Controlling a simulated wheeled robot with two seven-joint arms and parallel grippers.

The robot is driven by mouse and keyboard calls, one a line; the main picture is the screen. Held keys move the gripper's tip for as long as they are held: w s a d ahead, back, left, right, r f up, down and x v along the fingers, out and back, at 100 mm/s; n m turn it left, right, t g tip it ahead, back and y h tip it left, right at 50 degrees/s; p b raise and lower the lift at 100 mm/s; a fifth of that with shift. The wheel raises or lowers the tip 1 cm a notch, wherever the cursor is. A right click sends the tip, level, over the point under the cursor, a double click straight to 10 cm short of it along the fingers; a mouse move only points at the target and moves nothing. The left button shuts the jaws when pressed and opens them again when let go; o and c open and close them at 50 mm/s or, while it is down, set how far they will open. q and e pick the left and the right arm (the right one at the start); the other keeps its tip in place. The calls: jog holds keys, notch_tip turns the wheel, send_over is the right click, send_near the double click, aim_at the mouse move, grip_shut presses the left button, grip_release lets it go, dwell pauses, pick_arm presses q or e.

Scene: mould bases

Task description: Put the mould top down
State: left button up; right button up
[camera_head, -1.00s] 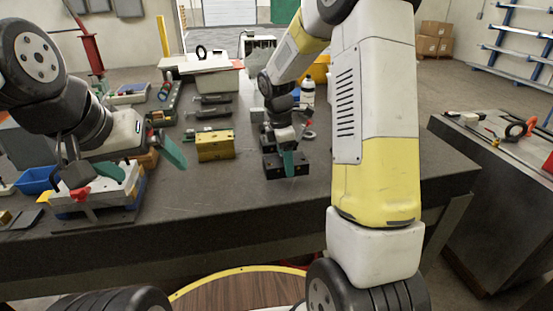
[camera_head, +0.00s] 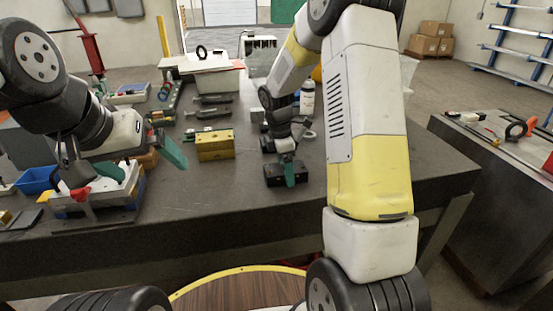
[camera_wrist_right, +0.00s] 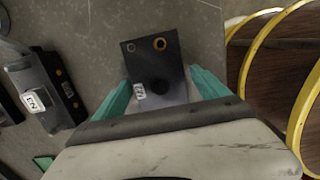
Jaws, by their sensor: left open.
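The mould top, a dark block with a white label, a brass ring and a round dark hole (camera_wrist_right: 160,65), lies between the teal fingers of my right gripper (camera_wrist_right: 160,88).
A dark labelled mould part (camera_wrist_right: 45,85) lies left of the block in the wrist view. A brass-coloured block (camera_head: 215,146), a white bottle (camera_head: 307,97) and dark tools (camera_head: 212,112) stand on the grey table (camera_head: 225,200). The front middle of the table is clear.

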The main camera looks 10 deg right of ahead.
aim_at(281, 168)
jog(key=shift+r, duration=0.1)
notch_tip(281, 168, up, 12)
jog(key=a, duration=0.1)
jog(key=s+r+m+t+y, duration=0.1)
jog(key=s+r+m+t, duration=0.2)
jog(key=s+m, duration=0.6)
jog(key=s+a+r+m+t+y, duration=0.1)
jog(key=s+r+m, duration=0.6)
jog(key=s, duration=0.8)
jog(key=shift+s+m+t+y, duration=0.15)
jog(key=shift+m+t+y, duration=0.7)
jog(key=shift+t, duration=0.25)
